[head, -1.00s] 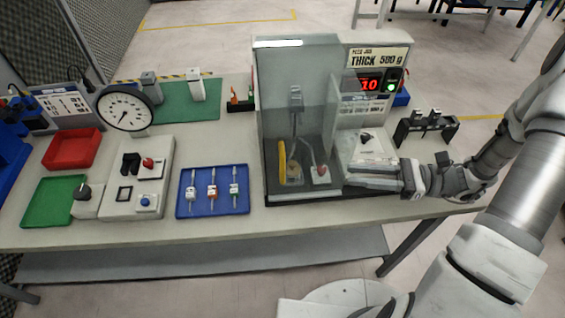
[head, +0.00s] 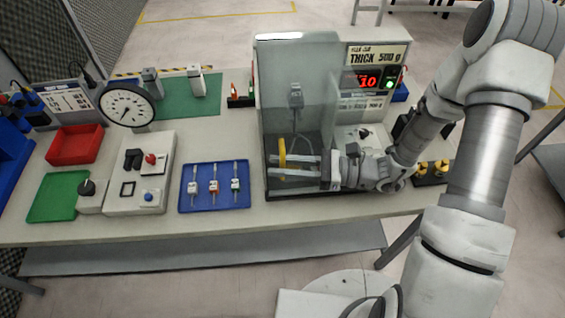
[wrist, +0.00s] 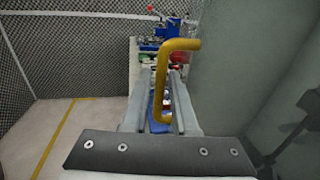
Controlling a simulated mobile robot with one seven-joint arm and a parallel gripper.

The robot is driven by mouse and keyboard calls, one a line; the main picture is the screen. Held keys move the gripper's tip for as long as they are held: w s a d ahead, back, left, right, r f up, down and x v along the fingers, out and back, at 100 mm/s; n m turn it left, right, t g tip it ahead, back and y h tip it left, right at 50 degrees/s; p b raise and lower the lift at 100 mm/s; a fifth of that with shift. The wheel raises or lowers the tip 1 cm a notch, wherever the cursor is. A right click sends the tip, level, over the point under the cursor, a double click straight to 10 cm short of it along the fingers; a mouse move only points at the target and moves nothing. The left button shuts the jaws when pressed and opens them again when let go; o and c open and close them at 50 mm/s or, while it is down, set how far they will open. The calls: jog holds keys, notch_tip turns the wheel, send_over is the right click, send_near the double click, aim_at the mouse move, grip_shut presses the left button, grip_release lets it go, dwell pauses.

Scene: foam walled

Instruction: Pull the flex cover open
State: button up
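The flex cover (head: 290,75) is a clear, smoky box on the bench in the head view. Its translucent wall (wrist: 240,75) fills the right of the wrist view. A yellow bar handle (head: 282,152) shows at the cover's lower left front. In the wrist view the handle (wrist: 177,45) stands upright with a bent top. My gripper (head: 284,167) reaches in from the right, level with the handle. Its two fingers are apart, one on each side of the handle's lower part. Whether either finger touches the handle cannot be told.
A blue tray (head: 241,201) with several small items lies left of the cover. The scale display (head: 368,82) stands behind my arm on the right. A black holder (head: 421,178) with yellow-topped parts sits near the right end. The floor in front is clear.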

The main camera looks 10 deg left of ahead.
grip_shut()
dwell(1.4)
